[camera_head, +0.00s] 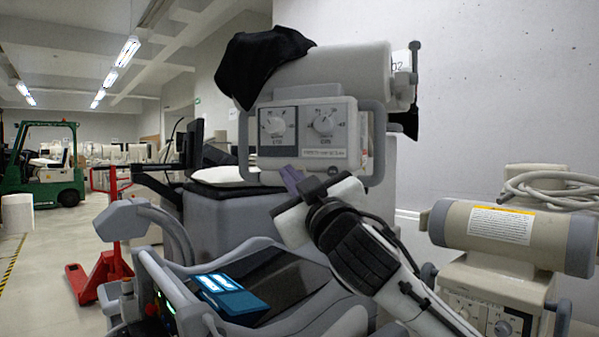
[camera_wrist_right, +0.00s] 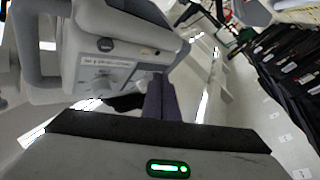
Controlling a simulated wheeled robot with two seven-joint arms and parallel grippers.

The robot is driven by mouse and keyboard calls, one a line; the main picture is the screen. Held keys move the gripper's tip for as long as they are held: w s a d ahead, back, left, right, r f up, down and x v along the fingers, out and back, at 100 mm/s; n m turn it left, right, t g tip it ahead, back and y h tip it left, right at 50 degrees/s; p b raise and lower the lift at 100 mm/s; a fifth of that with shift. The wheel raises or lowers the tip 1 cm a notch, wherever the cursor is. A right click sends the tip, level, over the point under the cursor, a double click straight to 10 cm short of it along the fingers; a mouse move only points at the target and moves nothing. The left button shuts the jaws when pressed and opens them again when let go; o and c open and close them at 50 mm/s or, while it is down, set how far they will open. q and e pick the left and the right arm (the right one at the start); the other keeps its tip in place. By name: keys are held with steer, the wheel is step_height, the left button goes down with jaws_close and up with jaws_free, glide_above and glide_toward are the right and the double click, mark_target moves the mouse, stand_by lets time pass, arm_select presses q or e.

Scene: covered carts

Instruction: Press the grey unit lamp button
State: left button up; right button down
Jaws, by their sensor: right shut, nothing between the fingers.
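The grey unit (camera_head: 312,80) has a front panel with two dials, and a white label strip below the right dial. In the right wrist view the unit (camera_wrist_right: 90,20) fills the upper left. Its lower face carries a dark oval (camera_wrist_right: 105,45) and a small amber spot (camera_wrist_right: 146,52); I cannot tell which, if either, is the lamp button. My right gripper (camera_head: 290,178) is just under the panel's lower edge, its purple fingers (camera_wrist_right: 160,97) together and empty. They appear close to the unit; contact cannot be told. My left gripper is not in view.
A black cloth (camera_head: 262,62) drapes over the unit's upper left. A side handle (camera_head: 377,145) borders the panel. A beige machine (camera_head: 490,225) stands right, a cart with a blue screen (camera_head: 232,292) is below. A red pallet jack (camera_head: 95,280) stands left, with open floor beyond.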

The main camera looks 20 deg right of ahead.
steer(key=shift+w+d, duration=0.9)
steer(key=shift+w, duration=0.15)
steer(key=shift+p, duration=0.3)
stand_by(1.1)
steer(key=shift+w+d, duration=0.25)
steer(key=shift+w, duration=0.05)
steer(key=shift+w+d+p, duration=0.3)
steer(key=shift+w, duration=0.05)
stand_by(0.7)
steer(key=shift+s+a, duration=0.1)
steer(key=shift+s, duration=0.05)
steer(key=shift+s+a, duration=0.45)
steer(key=shift+s, duration=0.05)
stand_by(0.3)
steer(key=shift+s+a, duration=1.65)
steer(key=shift+s, duration=0.25)
